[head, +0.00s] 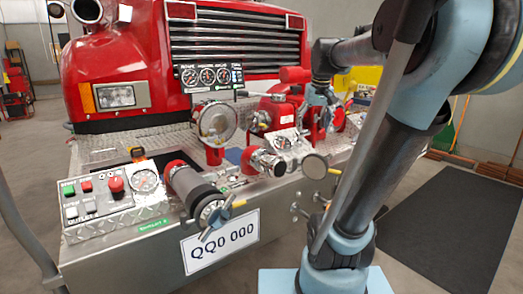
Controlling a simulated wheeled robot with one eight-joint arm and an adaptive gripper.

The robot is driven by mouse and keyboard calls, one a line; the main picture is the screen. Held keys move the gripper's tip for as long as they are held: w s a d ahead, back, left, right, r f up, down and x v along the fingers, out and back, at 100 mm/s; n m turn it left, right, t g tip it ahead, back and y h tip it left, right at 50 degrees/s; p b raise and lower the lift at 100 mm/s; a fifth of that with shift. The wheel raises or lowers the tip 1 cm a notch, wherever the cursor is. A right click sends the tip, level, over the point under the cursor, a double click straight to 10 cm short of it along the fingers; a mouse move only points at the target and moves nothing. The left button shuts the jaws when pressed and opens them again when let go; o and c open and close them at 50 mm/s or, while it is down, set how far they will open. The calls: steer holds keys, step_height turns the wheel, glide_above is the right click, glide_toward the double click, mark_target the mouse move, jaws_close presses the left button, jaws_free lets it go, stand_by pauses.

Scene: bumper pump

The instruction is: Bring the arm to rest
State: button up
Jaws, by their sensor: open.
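My arm rises on the right side of the head view and bends at a large blue-grey joint near the top right. Its dark forearm reaches left above the bumper pump (125,225). My gripper (327,120) points down at the far right part of the pump, beside red pipe fittings (285,100). It is small and partly lost among the fittings. The jaws are open, and I see nothing held in them. Whether they touch a fitting cannot be told.
A red fire truck (120,60) stands behind the pump. The left control panel (95,200), a capped outlet (205,205) and a gauge panel (210,76) crowd the bumper. A dark mat (445,235) covers the floor at right. Wooden planks (495,172) lie beyond it.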

steer(key=s+f+g, duration=0.1)
steer(key=s+f, duration=2)
steer(key=f, duration=0.3)
steer(key=shift+m, duration=0.4)
steer(key=shift+w+d+f, duration=0.1)
steer(key=shift+w+f, duration=0.15)
steer(key=shift+w, duration=0.2)
